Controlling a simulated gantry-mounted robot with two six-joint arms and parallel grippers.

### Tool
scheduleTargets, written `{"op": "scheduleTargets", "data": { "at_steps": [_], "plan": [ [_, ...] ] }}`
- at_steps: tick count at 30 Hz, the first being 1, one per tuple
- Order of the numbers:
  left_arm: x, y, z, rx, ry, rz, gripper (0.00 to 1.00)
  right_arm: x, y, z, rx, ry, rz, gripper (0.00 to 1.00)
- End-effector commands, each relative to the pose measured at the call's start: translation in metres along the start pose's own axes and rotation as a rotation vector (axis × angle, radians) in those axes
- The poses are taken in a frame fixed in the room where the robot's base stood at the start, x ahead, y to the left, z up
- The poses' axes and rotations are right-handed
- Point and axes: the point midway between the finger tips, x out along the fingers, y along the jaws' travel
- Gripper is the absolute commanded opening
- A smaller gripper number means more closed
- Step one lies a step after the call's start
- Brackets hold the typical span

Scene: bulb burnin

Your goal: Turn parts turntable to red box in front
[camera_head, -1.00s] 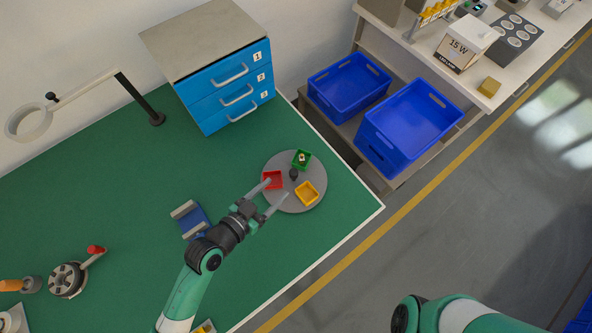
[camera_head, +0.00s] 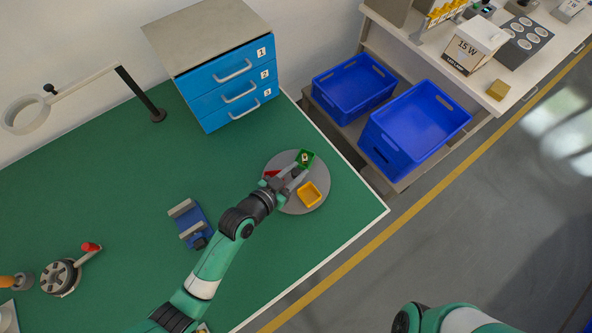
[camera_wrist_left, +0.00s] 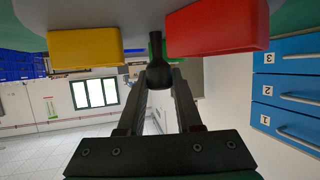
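The grey round parts turntable (camera_head: 318,172) sits near the bench's right corner. It carries a red box (camera_head: 271,173) on the left, partly hidden by my gripper, a green box (camera_head: 306,157) at the back with small parts in it, and a yellow box (camera_head: 310,194) at the front right. My left gripper (camera_head: 291,175) is over the turntable's middle, open, its fingers either side of the dark centre knob (camera_wrist_left: 158,76). I cannot tell whether they touch it. The left wrist view also shows the red box (camera_wrist_left: 217,30) and yellow box (camera_wrist_left: 84,47). My right gripper is out of view.
A blue drawer cabinet (camera_head: 228,88) stands behind the turntable. A blue fixture (camera_head: 190,222) lies to its left, and a wheel with a red handle (camera_head: 61,276) farther left. Blue crates (camera_head: 352,88) stand beyond the bench edge. The green bench (camera_head: 110,190) is clear between.

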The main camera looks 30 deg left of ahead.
Motion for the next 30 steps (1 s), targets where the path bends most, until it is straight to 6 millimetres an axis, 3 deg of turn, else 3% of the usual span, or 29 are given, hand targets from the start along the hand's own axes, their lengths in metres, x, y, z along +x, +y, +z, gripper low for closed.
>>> {"op": "scheduleTargets", "data": {
  "at_steps": [1, 5, 30],
  "plan": [
    [-0.0001, 0.0000, 0.0001, 0.000, 0.000, 0.000, 0.20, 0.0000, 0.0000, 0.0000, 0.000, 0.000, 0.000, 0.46],
    [-0.0001, 0.0000, 0.0001, 0.000, 0.000, 0.000, 0.00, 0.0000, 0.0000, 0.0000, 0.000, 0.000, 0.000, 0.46],
    [-0.0002, 0.0000, 0.0001, 0.000, 0.000, 0.000, 0.00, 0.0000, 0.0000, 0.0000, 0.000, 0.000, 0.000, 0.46]
  ]
}}
